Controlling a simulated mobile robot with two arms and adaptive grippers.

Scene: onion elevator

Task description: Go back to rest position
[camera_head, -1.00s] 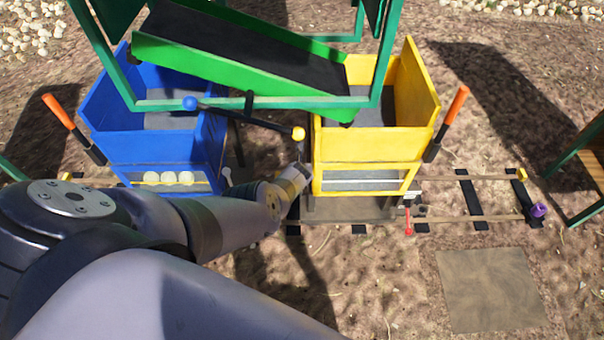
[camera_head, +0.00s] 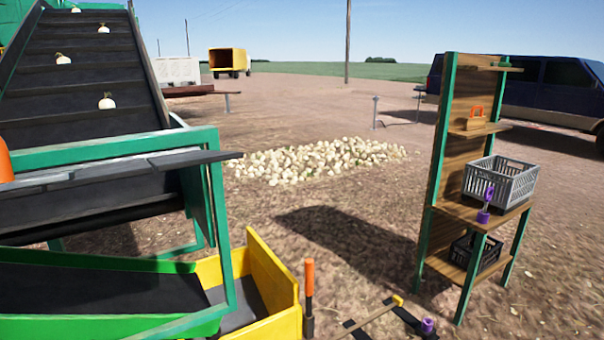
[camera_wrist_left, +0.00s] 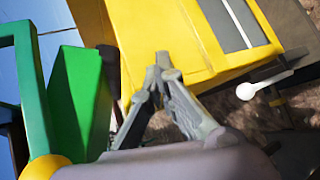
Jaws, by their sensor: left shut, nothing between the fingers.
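My left gripper (camera_wrist_left: 160,75) shows in the left wrist view with its fingertips together and nothing between them. It is in front of the yellow bin (camera_wrist_left: 150,30), and I cannot tell whether it touches it. The green chute (camera_wrist_left: 78,100) is to its left in that view. Neither of my arms shows in the head view. There the yellow bin (camera_head: 268,285) is at the lower middle, beside the green chute (camera_head: 110,325).
The elevator conveyor (camera_head: 90,85) with white onions stands at the left. A wooden shelf (camera_head: 448,150) with a grey crate (camera_head: 500,180) stands at the right. An orange-handled lever (camera_head: 309,290) is beside the yellow bin. Open ground with an onion pile (camera_head: 315,160) lies behind.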

